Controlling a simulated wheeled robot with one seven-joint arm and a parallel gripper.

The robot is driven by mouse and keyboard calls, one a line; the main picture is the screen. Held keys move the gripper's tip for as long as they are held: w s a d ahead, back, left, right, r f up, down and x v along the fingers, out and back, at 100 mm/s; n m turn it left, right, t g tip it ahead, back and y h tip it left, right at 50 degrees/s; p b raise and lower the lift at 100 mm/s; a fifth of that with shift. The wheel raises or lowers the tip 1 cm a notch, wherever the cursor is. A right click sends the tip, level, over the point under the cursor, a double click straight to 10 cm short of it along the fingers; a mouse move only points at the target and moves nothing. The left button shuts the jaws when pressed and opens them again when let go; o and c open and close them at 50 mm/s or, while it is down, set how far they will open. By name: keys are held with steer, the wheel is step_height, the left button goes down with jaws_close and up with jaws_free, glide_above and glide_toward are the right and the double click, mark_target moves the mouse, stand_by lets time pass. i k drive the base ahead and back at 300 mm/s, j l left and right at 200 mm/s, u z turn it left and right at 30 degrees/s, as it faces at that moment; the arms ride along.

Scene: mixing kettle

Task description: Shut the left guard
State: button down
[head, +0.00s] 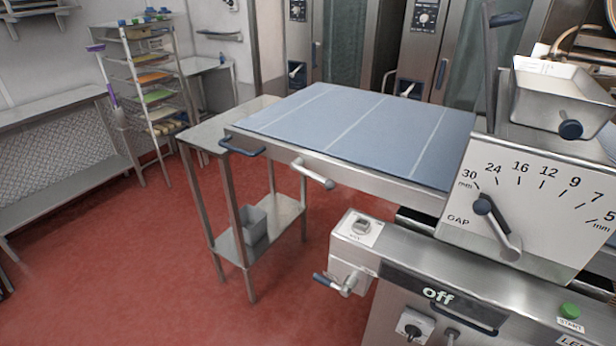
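A dough-sheeter-like machine fills the right of the head view. What looks like the left guard (491,72) is a narrow metal piece standing nearly upright at the left side of the machine's head, seen almost edge-on. A dark blue handle (506,19) sticks out near its top. The blue belt table (365,125) extends left from below it, flat and empty. My gripper is not in view.
A gap dial (484,205) with a lever and a metal hopper (560,90) are on the machine's head. A blue-tipped lever (325,281) and belt-table handles (242,150) jut out. Red floor (120,270) is clear at left.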

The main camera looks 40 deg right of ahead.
mark_target(490, 21)
steer(key=z, duration=1.35)
steer(key=j+z, duration=0.2)
steer(key=j, duration=0.15)
steer(key=k+j+z, duration=0.15)
steer(key=j, duration=0.15)
